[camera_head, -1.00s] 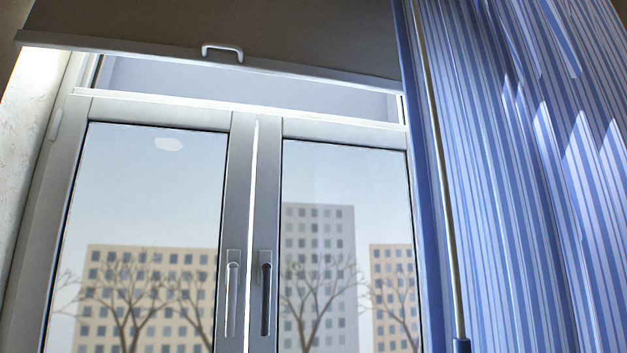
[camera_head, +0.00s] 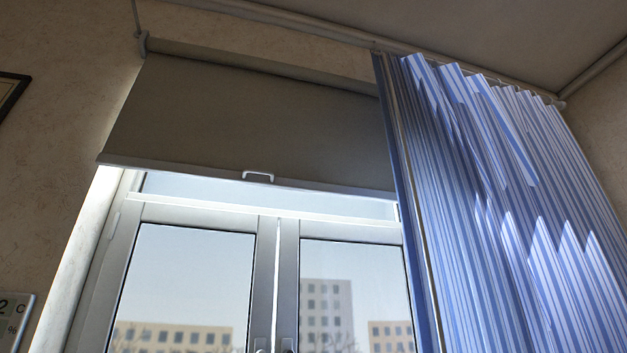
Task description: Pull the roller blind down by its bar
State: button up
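The roller blind (camera_head: 250,115) is a dark grey-brown sheet hanging over the top of the window. Its light bottom bar (camera_head: 210,174) runs across just above the window's upper frame and slopes slightly down to the right. A small pale handle (camera_head: 258,175) sits at the middle of the bar. The blind's right end is hidden behind the blue curtain. My gripper is not in view.
A blue striped curtain (camera_head: 500,200) hangs at the right from a rail, with a thin rod (camera_head: 410,200) along its left edge. The double window (camera_head: 190,290) is below the blind. A thermometer-like panel (camera_head: 12,315) is at lower left and a dark frame (camera_head: 10,92) at upper left.

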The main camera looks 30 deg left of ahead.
aim_at(179, 116)
jog(key=u, duration=0.15)
jog(key=k, duration=0.9)
jog(key=u, duration=0.7)
jog(key=k, duration=0.45)
jog(key=z, duration=0.05)
jog(key=i, duration=1.8)
jog(key=u, duration=1.9)
